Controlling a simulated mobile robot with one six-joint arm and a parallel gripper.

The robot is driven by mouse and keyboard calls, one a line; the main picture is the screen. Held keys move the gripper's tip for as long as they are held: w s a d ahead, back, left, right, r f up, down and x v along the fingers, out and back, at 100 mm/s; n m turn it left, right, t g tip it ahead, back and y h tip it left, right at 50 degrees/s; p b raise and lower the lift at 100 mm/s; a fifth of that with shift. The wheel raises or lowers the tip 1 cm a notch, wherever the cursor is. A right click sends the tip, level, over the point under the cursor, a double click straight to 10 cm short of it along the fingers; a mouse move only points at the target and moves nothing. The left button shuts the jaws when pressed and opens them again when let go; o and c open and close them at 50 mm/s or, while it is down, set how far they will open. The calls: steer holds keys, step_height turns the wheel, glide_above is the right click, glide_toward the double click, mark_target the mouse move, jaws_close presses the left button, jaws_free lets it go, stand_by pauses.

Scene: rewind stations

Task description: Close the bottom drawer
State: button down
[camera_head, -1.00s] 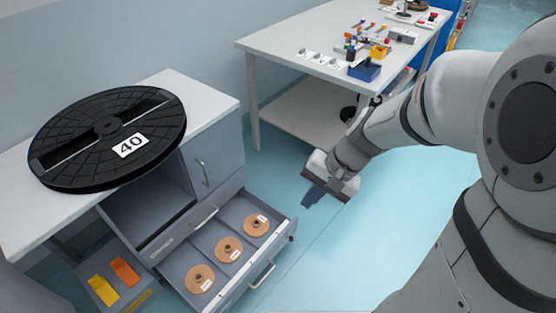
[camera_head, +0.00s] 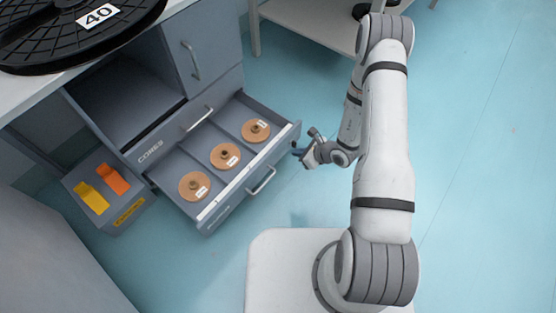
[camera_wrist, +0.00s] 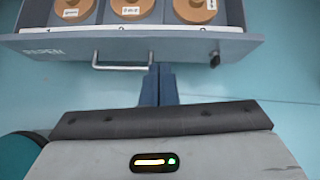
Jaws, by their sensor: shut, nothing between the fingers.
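The grey bottom drawer (camera_head: 217,208) is pulled out from the cabinet below the front marked CORES, in the head view. Three brown discs with pale labels lie inside it. Its front has a bar handle (camera_head: 262,181). My gripper (camera_head: 298,151) is just off the right end of that front, apart from the handle. In the wrist view the drawer front (camera_wrist: 200,47) spans the top, with its handle (camera_wrist: 122,66) left of centre. My two blue fingers (camera_wrist: 158,72) are shut and empty, their tips at the front's lower edge right of the handle; contact is unclear.
The closed CORES front (camera_head: 172,141) sits above the open drawer. A large black reel (camera_head: 80,30) lies on the white top. A grey box (camera_head: 120,222) with yellow and orange pieces stands left of the drawer.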

step_height(320, 180, down, 4)
steer(key=m, duration=0.1)
steer(key=b, duration=0.5)
glide_toward(272, 154)
steer(key=shift+h, duration=0.4)
steer(key=x, duration=0.6)
steer(key=shift+s+a, duration=0.1)
steer(key=shift+a, duration=0.1)
